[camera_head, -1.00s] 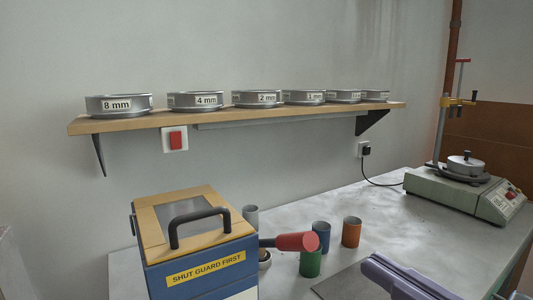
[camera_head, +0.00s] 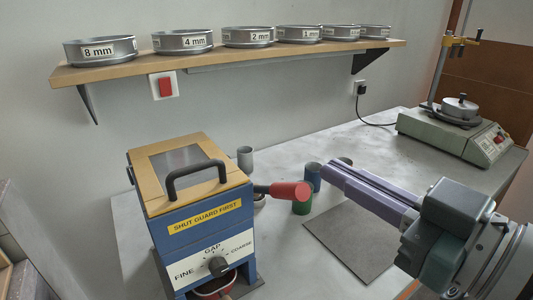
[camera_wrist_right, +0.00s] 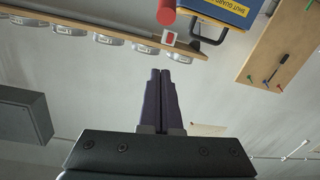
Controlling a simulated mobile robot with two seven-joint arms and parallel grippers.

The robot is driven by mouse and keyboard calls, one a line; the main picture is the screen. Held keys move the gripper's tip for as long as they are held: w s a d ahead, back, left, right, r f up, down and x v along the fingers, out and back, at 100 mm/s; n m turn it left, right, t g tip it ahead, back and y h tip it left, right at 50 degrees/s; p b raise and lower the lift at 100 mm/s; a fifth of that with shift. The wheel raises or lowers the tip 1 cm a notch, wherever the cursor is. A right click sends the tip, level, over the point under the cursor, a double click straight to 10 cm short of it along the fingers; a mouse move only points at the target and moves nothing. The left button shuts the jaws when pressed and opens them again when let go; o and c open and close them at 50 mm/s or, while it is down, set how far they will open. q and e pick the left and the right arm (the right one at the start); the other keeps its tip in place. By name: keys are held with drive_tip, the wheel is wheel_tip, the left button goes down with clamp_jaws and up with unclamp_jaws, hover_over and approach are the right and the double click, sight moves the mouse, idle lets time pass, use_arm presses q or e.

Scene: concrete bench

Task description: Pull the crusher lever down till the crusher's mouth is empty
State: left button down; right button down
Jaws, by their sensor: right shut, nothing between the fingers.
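The crusher (camera_head: 163,228) is a blue box with a wood-framed guard (camera_head: 147,183) shut on top. The grey panel in the guard shows no contents, so the mouth is hidden. Its lever (camera_head: 262,189) sticks out to the right, about level, with a red grip (camera_head: 288,191) at the end; the grip also shows at the top of the right wrist view (camera_wrist_right: 166,12). My right gripper (camera_head: 329,170) is shut and empty, its purple fingers pointing left, just right of the red grip and apart from it. My left gripper is not in view.
A dark mat (camera_head: 345,243) lies under my right arm. A red container (camera_head: 212,287) sits at the crusher's foot. A sieve shaker (camera_head: 450,133) stands far right; several sieves line the shelf (camera_head: 130,73).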

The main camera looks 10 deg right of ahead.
hover_over(298, 189)
drive_tip(key=shift+f, duration=0.2)
drive_tip(key=shift+s+d+f, duration=0.2)
drive_tip(key=shift+s+f, duration=0.05)
drive_tip(key=shift+f, duration=0.35)
drive_tip(key=shift+s+d+f, duration=0.2)
drive_tip(key=shift+d+f, duration=0.05)
drive_tip(key=shift+f, duration=0.3)
drive_tip(key=shift+s+d+f, duration=0.2)
drive_tip(key=shift+s+f, duration=0.05)
drive_tip(key=shift+f, duration=0.35)
